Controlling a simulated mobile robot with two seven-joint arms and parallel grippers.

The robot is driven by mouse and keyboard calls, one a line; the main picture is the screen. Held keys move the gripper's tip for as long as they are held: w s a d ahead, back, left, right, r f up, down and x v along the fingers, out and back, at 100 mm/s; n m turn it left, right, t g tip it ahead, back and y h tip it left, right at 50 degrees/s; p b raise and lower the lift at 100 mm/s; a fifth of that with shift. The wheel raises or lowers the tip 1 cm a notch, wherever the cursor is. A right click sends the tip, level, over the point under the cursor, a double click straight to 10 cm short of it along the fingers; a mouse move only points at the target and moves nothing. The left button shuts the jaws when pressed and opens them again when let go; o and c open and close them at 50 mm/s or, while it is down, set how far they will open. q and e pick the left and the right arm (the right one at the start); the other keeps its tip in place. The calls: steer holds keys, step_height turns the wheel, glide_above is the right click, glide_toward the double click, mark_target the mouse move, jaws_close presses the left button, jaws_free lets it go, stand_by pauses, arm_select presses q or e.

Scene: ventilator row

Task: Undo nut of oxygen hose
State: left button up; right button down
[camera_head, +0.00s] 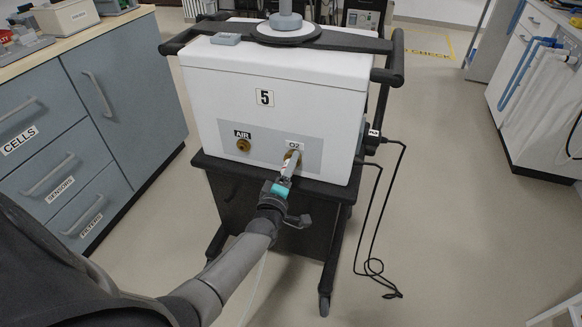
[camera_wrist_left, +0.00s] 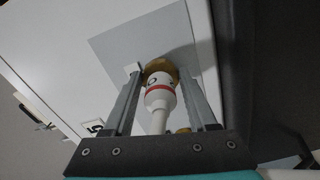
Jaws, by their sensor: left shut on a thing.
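The white ventilator (camera_head: 225,100) marked 5 stands on a dark cart, with an O2 port at the right of its front panel. The brass nut (camera_head: 292,154) of the oxygen hose is on that port, partly hidden by my left gripper (camera_head: 289,164). In the left wrist view my fingers stand on either side of the brass nut (camera_wrist_left: 160,66), shut on it. The white hose end (camera_wrist_left: 160,96) with a red band comes out of the nut between the fingers. My right gripper is not in view.
A brass AIR port (camera_head: 243,145) sits left of the O2 port. Black cables (camera_head: 380,215) hang from the ventilator's right side to the floor. Grey drawers (camera_head: 60,180) stand at the left, a white cabinet (camera_head: 540,100) at the right.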

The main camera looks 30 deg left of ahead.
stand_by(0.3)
arm_select(q)
steer(key=o, duration=1.4)
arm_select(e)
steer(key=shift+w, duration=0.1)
arm_select(q)
steer(key=shift+s, duration=0.2)
steer(key=shift+s+d+p, duration=0.2)
steer(key=shift+s+p, duration=0.2)
steer(key=shift+s, duration=0.25)
steer(key=p+v, duration=0.3)
steer(key=v, duration=1)
steer(key=shift+s+d+p, duration=0.1)
steer(key=shift+s+p, duration=0.15)
steer(key=shift+p, duration=0.15)
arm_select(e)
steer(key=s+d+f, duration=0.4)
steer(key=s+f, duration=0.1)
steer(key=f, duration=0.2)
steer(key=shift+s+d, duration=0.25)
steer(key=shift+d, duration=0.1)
